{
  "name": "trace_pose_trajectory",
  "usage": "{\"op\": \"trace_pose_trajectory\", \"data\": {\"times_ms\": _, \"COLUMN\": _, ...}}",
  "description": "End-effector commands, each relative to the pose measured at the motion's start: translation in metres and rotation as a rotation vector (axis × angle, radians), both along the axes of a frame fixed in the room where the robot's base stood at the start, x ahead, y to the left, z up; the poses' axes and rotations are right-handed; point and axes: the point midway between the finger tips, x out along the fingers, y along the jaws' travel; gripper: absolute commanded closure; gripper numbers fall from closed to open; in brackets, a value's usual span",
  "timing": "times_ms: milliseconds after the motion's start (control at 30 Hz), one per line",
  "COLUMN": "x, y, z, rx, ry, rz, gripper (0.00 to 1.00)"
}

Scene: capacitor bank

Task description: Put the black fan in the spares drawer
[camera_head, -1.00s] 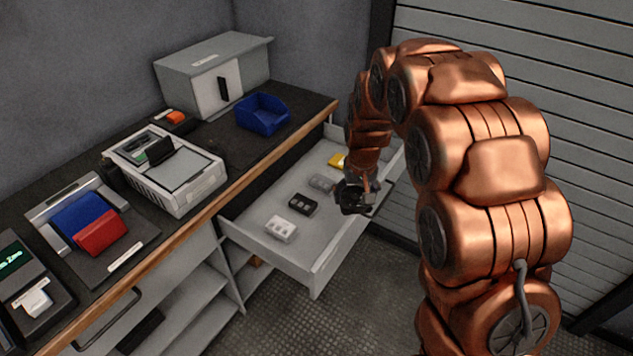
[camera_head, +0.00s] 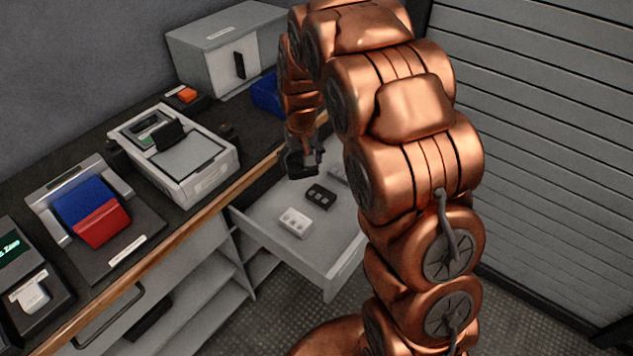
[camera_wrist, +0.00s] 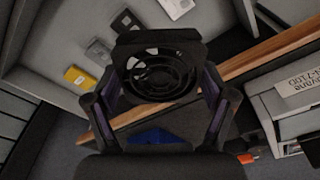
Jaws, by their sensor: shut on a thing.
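My gripper (camera_wrist: 158,95) is shut on the black fan (camera_wrist: 158,72), a square frame with a round grille, held between the two fingers in the wrist view. In the head view my gripper (camera_head: 303,160) and the dark fan are small and hard to tell apart. They appear above the inner part of the open spares drawer (camera_head: 325,250), near the counter edge. The drawer is pale grey and holds a white block (camera_head: 295,222), a black block (camera_head: 320,196) and a grey block (camera_head: 338,174). A yellow block (camera_wrist: 80,77) shows in the wrist view. My arm hides the drawer's right side.
The wooden counter edge (camera_head: 215,203) runs beside the drawer. On the counter are a blue bin (camera_head: 266,94), a grey cabinet (camera_head: 215,60), a white device (camera_head: 175,155) and a blue-and-red item (camera_head: 95,212). The drawer's front part has bare floor.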

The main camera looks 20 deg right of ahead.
Motion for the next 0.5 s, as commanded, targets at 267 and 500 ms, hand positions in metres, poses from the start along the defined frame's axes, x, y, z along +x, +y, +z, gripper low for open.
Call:
{"op": "trace_pose_trajectory", "data": {"times_ms": 267, "x": 0.009, "y": -0.077, "z": -0.061, "rx": 0.001, "ry": 0.001, "rz": -0.316, "gripper": 0.54}}
{"op": "trace_pose_trajectory", "data": {"times_ms": 500, "x": 0.008, "y": -0.142, "z": -0.103, "rx": 0.001, "ry": 0.001, "rz": -0.595, "gripper": 0.54}}
